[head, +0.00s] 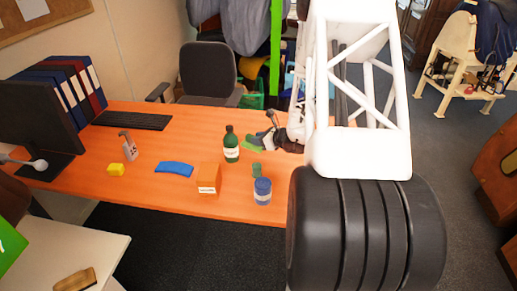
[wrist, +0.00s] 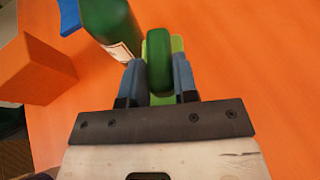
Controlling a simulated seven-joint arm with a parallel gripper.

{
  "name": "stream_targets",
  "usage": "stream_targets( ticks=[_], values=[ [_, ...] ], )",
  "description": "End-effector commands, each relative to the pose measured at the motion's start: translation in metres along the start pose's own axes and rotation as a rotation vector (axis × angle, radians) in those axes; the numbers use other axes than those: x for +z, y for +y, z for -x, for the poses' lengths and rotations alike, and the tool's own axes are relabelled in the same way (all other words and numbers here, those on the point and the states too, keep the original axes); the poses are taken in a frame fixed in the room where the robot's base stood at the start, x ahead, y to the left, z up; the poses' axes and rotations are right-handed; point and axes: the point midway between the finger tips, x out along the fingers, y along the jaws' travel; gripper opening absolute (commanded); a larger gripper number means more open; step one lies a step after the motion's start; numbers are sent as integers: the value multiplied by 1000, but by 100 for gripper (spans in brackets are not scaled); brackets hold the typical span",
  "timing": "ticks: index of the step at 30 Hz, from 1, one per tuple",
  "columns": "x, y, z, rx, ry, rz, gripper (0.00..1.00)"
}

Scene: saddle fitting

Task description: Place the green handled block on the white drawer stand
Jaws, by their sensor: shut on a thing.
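The green handled block (head: 252,144) is at the right part of the orange desk, at my gripper (head: 268,138). In the wrist view its dark green handle (wrist: 159,62) stands between the two blue-grey fingers of my gripper (wrist: 160,82), which are shut on it. A lighter green base (wrist: 177,45) shows beneath the handle. I cannot tell whether the base touches the desk. A white-topped piece of furniture (head: 75,236) at the lower left of the head view may be the white drawer stand; its drawers are not visible. A wooden brush-like thing (head: 75,280) lies on it.
A green bottle (head: 231,145) stands close left of the block, also in the wrist view (wrist: 108,25). An orange box (head: 208,178), blue can (head: 262,191), small green thing (head: 257,169), blue flat piece (head: 174,169) and yellow block (head: 116,169) are on the desk (head: 155,195).

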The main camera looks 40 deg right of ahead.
Motion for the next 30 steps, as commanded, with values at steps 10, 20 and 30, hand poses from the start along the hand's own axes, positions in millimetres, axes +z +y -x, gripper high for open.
stream_targets(
  ticks=[10,20,30],
  values=[
    [-10,0,-4,-1,-1,1,2],
    [-18,0,-8,0,0,-1,2],
    [-45,0,-19,-1,1,0,2]
  ],
)
